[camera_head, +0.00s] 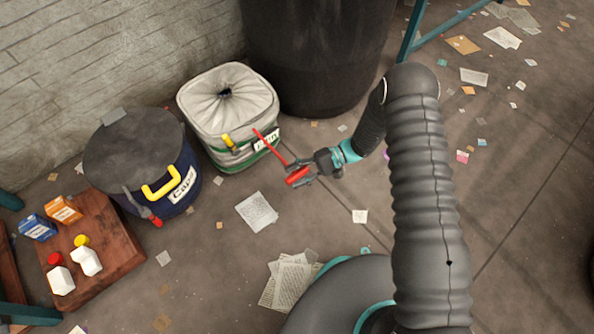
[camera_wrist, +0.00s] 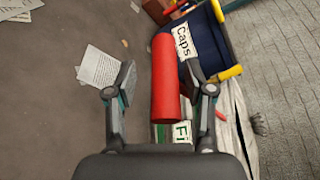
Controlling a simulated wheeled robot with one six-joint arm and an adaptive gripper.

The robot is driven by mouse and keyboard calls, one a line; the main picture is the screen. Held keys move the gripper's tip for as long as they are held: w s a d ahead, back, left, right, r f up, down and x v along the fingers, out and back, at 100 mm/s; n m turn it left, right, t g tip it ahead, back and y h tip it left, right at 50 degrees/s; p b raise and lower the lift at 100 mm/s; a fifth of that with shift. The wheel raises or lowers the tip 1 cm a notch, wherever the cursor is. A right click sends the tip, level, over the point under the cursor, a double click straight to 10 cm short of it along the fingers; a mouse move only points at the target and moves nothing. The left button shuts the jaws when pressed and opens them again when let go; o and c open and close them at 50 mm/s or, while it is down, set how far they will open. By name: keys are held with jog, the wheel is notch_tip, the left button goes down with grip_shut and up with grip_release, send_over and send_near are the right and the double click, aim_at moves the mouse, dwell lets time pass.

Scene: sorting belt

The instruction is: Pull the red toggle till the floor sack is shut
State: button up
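The floor sack (camera_head: 229,103) is pale with a green band and a label. Its top is gathered into folds around a small dark opening. A straight red cord (camera_head: 270,146) runs from its front to the red toggle (camera_head: 296,175). My gripper (camera_head: 299,174) holds the toggle off the floor, to the lower right of the sack. In the wrist view the toggle (camera_wrist: 166,80) lies between both fingers, close to the right one, with a narrow gap showing at the left one. The sack shows partly at the lower right of the wrist view (camera_wrist: 240,130).
A blue "Caps" sack (camera_head: 186,200) with a dark top and yellow handle stands left of the floor sack. A large black bin (camera_head: 315,55) stands behind. A wooden board (camera_head: 115,250) bears bottles and small boxes at left.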

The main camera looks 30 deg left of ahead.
jog(key=shift+w+r, duration=0.15)
dwell(0.3)
jog(key=shift+w+d+r, duration=0.1)
jog(key=shift+w+d, duration=0.05)
jog(key=shift+w, duration=0.1)
jog(key=v, duration=1.1)
jog(key=shift+d, duration=0.2)
jog(key=shift+w, duration=0.1)
